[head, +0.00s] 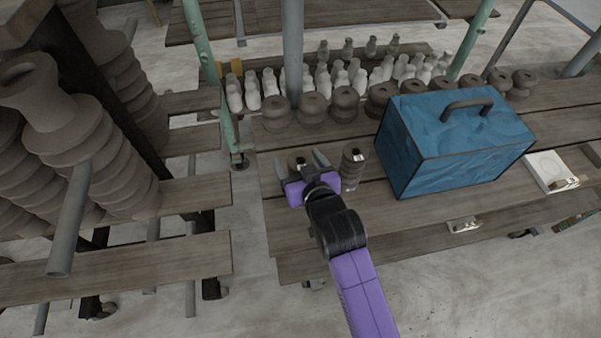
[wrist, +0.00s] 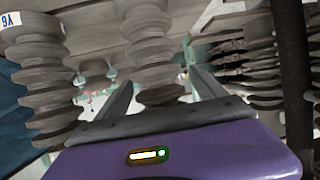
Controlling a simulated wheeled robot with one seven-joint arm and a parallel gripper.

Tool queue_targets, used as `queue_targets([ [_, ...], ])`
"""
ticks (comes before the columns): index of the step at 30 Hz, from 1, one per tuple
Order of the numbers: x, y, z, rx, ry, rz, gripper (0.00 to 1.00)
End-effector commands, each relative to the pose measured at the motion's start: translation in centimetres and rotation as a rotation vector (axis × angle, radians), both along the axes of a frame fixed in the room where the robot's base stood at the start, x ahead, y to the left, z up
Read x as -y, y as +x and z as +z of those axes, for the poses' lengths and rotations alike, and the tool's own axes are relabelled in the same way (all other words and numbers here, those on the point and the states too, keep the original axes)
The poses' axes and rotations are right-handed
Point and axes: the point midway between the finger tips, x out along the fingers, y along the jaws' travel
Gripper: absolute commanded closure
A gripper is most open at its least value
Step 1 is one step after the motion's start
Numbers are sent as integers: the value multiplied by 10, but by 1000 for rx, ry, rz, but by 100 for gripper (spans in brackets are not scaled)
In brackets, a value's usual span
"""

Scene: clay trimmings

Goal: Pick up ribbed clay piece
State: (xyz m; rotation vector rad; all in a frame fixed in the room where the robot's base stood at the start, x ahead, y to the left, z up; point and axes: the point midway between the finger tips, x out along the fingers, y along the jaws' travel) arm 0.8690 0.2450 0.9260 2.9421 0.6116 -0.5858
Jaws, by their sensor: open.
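A ribbed grey clay piece (wrist: 150,45) shows in the middle of the wrist view, between the lines of my two fingers. In the head view this piece (head: 297,158) is partly hidden by my gripper (head: 298,167). My gripper is open, with one finger toward each side of the piece; I cannot tell whether either touches it. A second ribbed clay piece (head: 353,165) stands on the planks just to the right. It shows at the left of the wrist view (wrist: 42,75) with a white label.
A blue toolbox (head: 450,140) with a dark handle stands to the right. Dark round clay pieces (head: 344,104) and white bottle-like pieces (head: 270,84) line up behind. Tall ribbed stacks (head: 90,150) stand at left. A small white box (head: 551,171) lies right of the toolbox.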

Motion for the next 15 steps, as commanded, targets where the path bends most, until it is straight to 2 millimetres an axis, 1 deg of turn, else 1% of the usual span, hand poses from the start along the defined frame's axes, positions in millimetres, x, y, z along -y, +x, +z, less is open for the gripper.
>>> queue_targets([
  [3, -4, 7, -3, 0, 0, 1, 21],
  [11, -4, 9, -4, 1, 1, 1, 21],
  [14, -4, 9, -4, 1, 1, 1, 38],
  [15, -4, 9, -4, 1, 1, 1, 46],
])
